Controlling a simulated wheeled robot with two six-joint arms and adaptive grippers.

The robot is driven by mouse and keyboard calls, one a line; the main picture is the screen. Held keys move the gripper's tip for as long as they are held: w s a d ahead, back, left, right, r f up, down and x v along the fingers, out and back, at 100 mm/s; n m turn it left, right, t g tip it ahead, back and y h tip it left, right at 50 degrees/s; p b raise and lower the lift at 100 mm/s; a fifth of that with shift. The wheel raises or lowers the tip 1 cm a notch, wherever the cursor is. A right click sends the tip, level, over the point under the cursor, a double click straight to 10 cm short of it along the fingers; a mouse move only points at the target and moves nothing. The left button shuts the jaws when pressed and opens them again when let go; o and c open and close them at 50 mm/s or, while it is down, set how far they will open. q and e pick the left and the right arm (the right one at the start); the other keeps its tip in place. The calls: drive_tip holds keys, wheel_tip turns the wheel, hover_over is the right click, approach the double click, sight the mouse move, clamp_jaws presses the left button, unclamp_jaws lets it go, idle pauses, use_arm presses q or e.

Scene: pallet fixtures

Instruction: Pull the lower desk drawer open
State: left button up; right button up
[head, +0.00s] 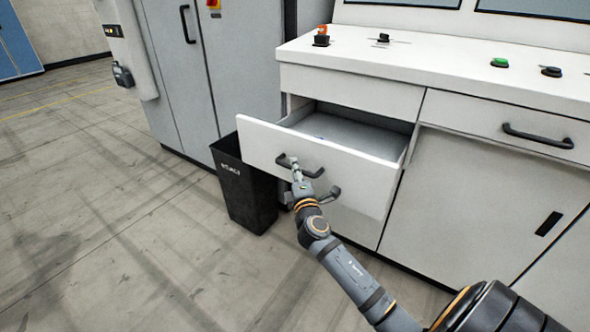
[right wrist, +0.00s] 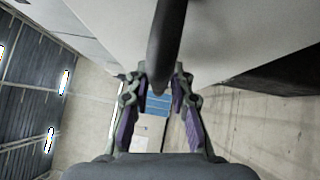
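A white desk drawer (head: 360,180) stands pulled out under a closed front panel of the desk; part of its empty-looking inside shows. Its dark bar handle (head: 312,174) is on the outer face and also shows in the right wrist view (right wrist: 167,40). My right gripper (head: 297,170) is at this handle. The gripper and wrist hide part of the drawer's lower edge. My left gripper is in neither view.
A black bin (head: 245,190) stands just left of the open drawer, partly behind its front. Grey cabinets (head: 235,70) are behind it. Buttons and small controls sit on the desktop (head: 450,62). A closed drawer (head: 480,120) is at the right. The floor at left is clear.

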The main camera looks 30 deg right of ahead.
drive_tip(key=shift+o, duration=0.9)
drive_tip(key=shift+s, duration=0.15)
drive_tip(key=v, duration=1.1)
drive_tip(key=shift+s+a, duration=0.2)
drive_tip(key=shift+s, duration=0.15)
